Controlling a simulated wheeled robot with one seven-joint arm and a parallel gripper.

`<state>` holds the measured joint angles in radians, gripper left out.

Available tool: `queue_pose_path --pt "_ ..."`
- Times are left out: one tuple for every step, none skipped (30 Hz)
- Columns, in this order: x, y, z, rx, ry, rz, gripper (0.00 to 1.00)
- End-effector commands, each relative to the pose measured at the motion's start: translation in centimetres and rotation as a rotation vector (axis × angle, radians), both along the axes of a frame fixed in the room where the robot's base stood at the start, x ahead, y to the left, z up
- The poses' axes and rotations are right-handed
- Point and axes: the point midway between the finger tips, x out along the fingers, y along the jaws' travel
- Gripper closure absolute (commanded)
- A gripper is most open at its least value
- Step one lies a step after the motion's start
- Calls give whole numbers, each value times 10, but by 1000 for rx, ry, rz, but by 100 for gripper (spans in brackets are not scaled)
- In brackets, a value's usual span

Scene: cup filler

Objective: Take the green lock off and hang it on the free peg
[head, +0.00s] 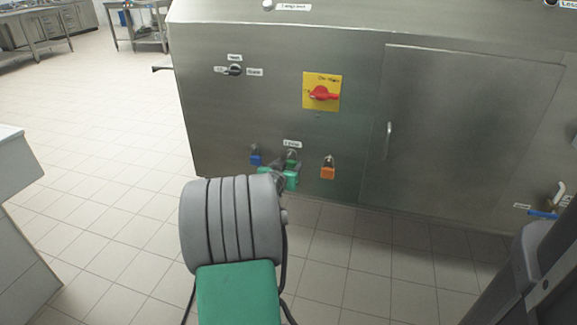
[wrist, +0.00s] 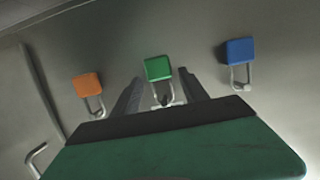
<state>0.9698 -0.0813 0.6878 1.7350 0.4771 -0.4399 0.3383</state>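The green lock (wrist: 158,68) hangs by its shackle on the panel, in the middle of the wrist view. My gripper (wrist: 161,78) is open, its two dark fingers on either side of the green lock and its shackle, with a gap showing on both sides. In the head view my gripper is at the front panel under a small label, where its green parts are hard to tell from the green lock. I cannot make out a free peg.
A blue lock (head: 255,160) and an orange lock (head: 328,173) hang either side of my gripper. Above is a red knob (head: 322,93) on a yellow plate. A door handle (head: 388,140) sticks out to the right. The tiled floor at left is clear.

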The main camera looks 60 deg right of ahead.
Motion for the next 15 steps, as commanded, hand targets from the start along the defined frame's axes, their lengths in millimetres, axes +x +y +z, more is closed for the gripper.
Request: queue_pose_path --pt "0 0 0 0 0 0 43" --pt "0 0 0 0 0 0 40" --pt "0 0 0 0 0 0 39" --pt "0 0 0 0 0 0 39" --pt "0 0 0 0 0 0 39" --pt "0 0 0 1 0 0 39" --pt "0 0 0 1 0 0 39" --pt "0 0 0 1 0 0 39" --pt "0 0 -1 2 0 0 39" --pt "0 1 0 2 0 0 39" --pt "0 3 0 2 1 0 39" --pt "0 6 2 2 1 1 39" --pt "-1 10 4 1 0 1 39" --pt "-1 14 6 1 0 2 39" --pt "-2 22 9 1 1 2 39"
